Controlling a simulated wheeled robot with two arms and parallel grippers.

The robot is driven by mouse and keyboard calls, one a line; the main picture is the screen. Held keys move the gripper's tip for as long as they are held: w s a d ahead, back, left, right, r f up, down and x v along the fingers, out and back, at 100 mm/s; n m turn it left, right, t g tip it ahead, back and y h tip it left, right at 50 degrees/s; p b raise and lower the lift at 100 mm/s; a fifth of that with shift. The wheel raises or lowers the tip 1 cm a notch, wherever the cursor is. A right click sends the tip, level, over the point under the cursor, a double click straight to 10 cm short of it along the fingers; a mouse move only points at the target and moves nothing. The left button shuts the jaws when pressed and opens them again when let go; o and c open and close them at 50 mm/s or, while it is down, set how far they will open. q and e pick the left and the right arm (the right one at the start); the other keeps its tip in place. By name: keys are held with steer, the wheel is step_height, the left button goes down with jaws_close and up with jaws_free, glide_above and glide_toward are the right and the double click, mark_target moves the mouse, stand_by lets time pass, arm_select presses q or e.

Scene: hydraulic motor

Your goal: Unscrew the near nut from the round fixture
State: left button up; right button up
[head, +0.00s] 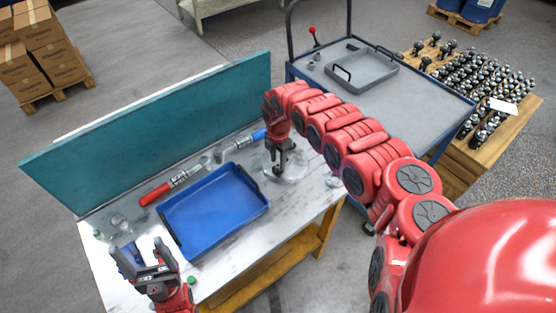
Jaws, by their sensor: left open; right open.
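A pale round fixture (297,172) sits at the right end of the workbench, beside the blue tray. My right gripper (279,166) is open and points down over the fixture, covering part of it. I cannot make out the near nut; it may be hidden by the gripper, and I cannot tell whether the fingers touch anything. My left gripper (142,254) is open and appears empty above the near left part of the bench.
A blue tray (203,247) fills the middle of the bench. A red-handled tool (155,194) and a blue-handled tool (257,136) lie behind it, before a teal panel (150,125). A grey cart (420,97) with a grey tray (365,72) stands behind my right arm.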

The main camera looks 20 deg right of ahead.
mark_target(278, 165)
steer(key=shift+r+p, duration=0.7)
steer(key=shift+r, duration=0.5)
steer(key=o, duration=0.6)
steer(key=shift+c, duration=0.2)
step_height(278, 165, up, 6)
steer(key=p, duration=0.4)
